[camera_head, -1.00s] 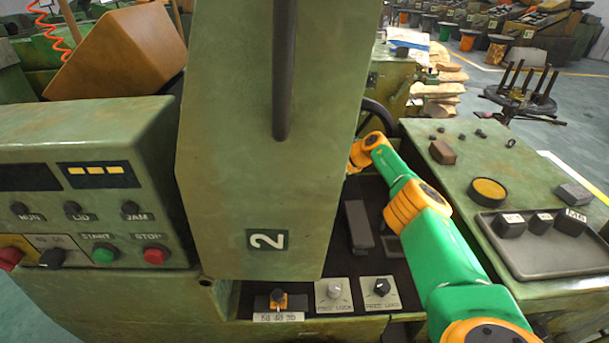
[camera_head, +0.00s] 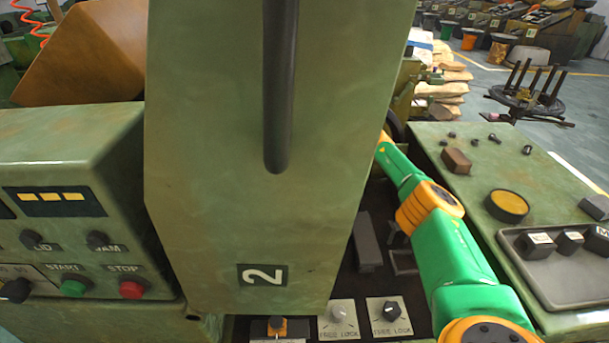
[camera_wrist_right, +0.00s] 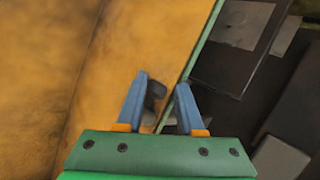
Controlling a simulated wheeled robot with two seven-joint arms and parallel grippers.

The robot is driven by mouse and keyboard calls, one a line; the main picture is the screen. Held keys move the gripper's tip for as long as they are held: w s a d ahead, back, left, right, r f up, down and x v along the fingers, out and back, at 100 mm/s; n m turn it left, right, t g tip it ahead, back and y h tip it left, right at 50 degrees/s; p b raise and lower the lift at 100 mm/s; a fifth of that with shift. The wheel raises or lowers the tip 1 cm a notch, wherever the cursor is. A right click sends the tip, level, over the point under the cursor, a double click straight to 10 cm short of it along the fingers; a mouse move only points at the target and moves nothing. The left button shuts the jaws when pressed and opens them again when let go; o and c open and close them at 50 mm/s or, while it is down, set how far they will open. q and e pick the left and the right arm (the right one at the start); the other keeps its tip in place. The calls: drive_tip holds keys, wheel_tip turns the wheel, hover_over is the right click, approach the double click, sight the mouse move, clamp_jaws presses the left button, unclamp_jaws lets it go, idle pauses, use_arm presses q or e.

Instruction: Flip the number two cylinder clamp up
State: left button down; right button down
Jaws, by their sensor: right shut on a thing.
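A tall green panel (camera_head: 215,130) with a black "2" label (camera_head: 262,275) and a long dark bar stands upright in the middle of the head view. My right arm (camera_head: 440,235) reaches past the panel's right edge, and its gripper is hidden behind it. In the right wrist view, my right gripper (camera_wrist_right: 161,82) has its two blue fingers around a small dark piece (camera_wrist_right: 155,91) in front of a worn orange-yellow surface (camera_wrist_right: 135,40). It is shut on that piece. I cannot tell for certain whether the piece is the clamp. My left gripper is not in view.
A control box (camera_head: 70,170) with START and STOP buttons stands left. Two FREE LOCK knobs (camera_head: 340,312) (camera_head: 390,309) sit below the panel. On the right, a green bench (camera_head: 465,185) holds a tray (camera_head: 550,285) and small parts. The floor (camera_head: 590,125) behind is partly clear.

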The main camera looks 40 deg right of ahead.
drive_tip(key=shift+w+d+f, duration=0.1)
drive_tip(key=shift+d+f, duration=0.05)
drive_tip(key=shift+f, duration=0.15)
drive_tip(key=c, duration=0.6)
unclamp_jaws()
drive_tip(key=shift+o, duration=0.2)
drive_tip(key=shift+w+d+f, duration=0.15)
drive_tip(key=shift+w+d, duration=0.05)
drive_tip(key=shift+d, duration=0.05)
drive_tip(key=v, duration=0.7)
drive_tip(key=shift+b, duration=0.4)
